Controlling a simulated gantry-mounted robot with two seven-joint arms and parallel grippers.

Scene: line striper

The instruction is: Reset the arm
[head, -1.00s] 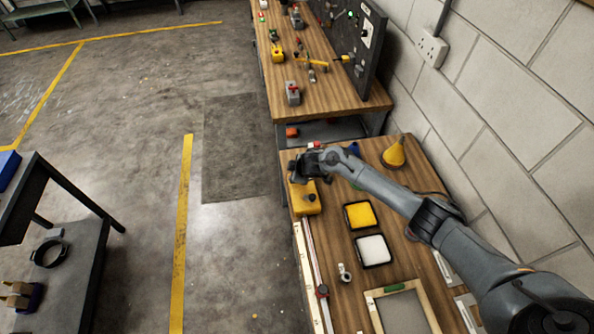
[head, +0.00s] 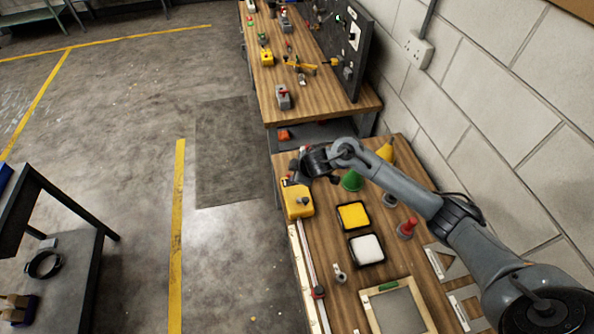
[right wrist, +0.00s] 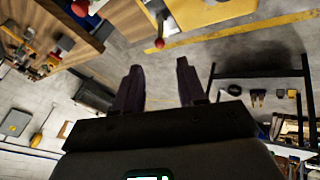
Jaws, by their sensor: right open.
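My right arm comes in from the right in the head view and reaches over the near wooden bench (head: 330,300). Its gripper (head: 299,166) is at the bench's far left corner, above and just beyond a yellow box-like tool (head: 298,201). The fingers are small and partly hidden there. In the right wrist view the two dark fingers of the right gripper (right wrist: 157,68) stand apart with nothing between them. My left gripper is in neither view.
On the bench are a yellow tray (head: 353,215), a white tray (head: 366,249), a green domed object (head: 351,181), a red-handled tool (head: 407,229) and a framed screen (head: 394,310). A second bench (head: 335,98) with several tools stands beyond. A block wall (head: 500,120) bounds the right.

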